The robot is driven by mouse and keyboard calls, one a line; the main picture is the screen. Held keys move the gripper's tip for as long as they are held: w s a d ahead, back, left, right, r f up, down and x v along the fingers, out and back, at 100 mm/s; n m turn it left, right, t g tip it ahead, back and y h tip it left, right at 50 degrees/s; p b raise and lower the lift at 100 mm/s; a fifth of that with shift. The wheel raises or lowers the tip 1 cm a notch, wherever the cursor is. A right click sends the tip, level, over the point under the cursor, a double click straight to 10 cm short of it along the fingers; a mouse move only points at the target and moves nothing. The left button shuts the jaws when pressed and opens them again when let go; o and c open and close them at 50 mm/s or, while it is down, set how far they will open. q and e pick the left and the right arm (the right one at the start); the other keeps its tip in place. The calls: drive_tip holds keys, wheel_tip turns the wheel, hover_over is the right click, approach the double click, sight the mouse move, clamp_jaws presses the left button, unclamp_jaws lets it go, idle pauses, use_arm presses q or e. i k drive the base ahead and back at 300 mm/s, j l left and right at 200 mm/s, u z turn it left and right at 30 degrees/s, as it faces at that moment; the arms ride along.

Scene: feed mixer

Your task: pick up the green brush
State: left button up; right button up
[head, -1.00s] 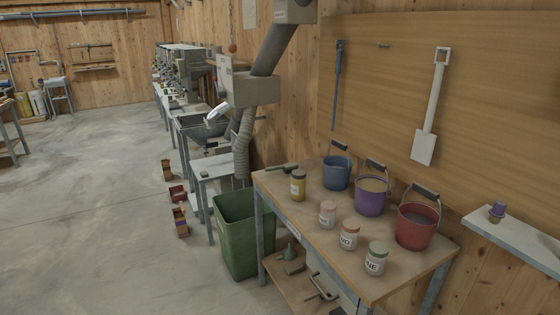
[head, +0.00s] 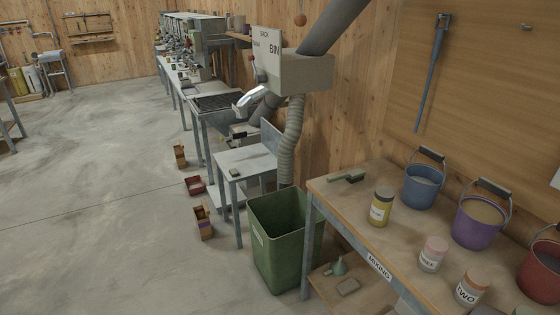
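A small dark green brush-like item (head: 347,178), which looks like the green brush, lies at the far left end of the wooden bench top (head: 330,193). It is to the left of the yellow jar (head: 381,206) and the blue bucket (head: 422,186). Its bristles are too small to make out. Neither of my grippers shows in the head view.
A green bin (head: 285,250) stands on the floor left of the bench. Small boxes (head: 203,223) lie on the floor. Open floor spreads left.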

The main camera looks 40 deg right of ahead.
sight(356, 175)
drive_tip(key=i+z, duration=0.2)
drive_tip(key=i, duration=0.25)
drive_tip(key=i+j+z, duration=0.25)
drive_tip(key=i, duration=0.15)
drive_tip(key=i+j+z, duration=0.2)
drive_tip(key=i, duration=0.2)
drive_tip(key=i+j+z, duration=0.25)
drive_tip(key=i, duration=0.2)
drive_tip(key=l, duration=0.1)
